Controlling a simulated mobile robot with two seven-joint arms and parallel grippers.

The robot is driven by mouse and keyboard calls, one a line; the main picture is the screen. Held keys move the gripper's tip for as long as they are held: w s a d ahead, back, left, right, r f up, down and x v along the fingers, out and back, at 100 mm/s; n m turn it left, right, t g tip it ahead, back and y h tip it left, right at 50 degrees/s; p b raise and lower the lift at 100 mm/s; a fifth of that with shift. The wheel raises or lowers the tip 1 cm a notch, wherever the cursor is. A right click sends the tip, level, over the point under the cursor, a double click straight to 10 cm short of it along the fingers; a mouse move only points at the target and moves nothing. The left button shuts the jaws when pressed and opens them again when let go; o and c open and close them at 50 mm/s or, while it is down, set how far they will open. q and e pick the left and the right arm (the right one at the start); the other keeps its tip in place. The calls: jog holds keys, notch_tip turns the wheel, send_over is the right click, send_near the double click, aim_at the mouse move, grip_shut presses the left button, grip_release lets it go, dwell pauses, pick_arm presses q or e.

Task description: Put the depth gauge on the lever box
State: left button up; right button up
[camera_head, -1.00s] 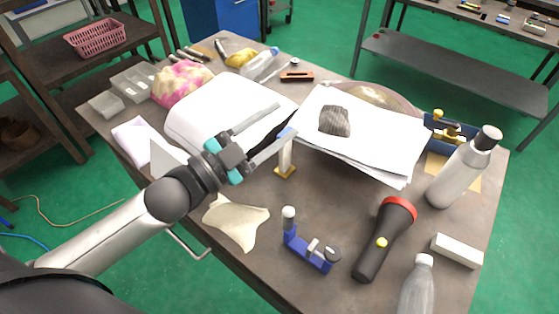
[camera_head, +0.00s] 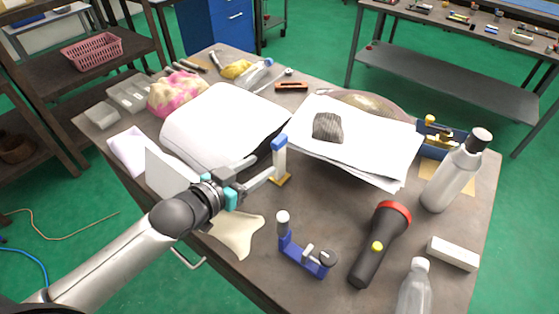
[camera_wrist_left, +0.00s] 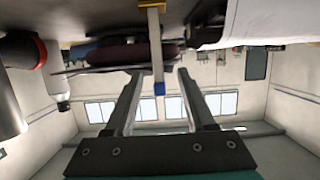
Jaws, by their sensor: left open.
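The depth gauge (camera_head: 280,158), a pale upright bar with a blue top and a yellow foot, stands on the table near the middle. My left gripper (camera_head: 266,166) is open, low beside the gauge, with its fingers pointing at it. In the left wrist view the gauge (camera_wrist_left: 156,50) appears upside down between the two open fingers (camera_wrist_left: 159,75). Whether it is within their reach or just beyond the tips is unclear. The lever box (camera_head: 459,135), blue with yellow levers, stands at the right back, partly hidden by a bottle. My right gripper is not in view.
Papers (camera_head: 365,145) lie behind the gauge, and an open book (camera_head: 220,120) lies to the left. A blue device (camera_head: 305,256), a flashlight (camera_head: 380,245), a grey bottle (camera_head: 453,175), a white box (camera_head: 453,253) and a clear bottle (camera_head: 414,288) occupy the front right.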

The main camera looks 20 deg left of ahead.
aim_at(275, 158)
pick_arm(q)
jog(key=shift+b+x, duration=0.55)
jog(key=shift+x, duration=3.6)
jog(key=shift+s+d, duration=0.1)
jog(key=shift+d, duration=0.1)
grip_shut()
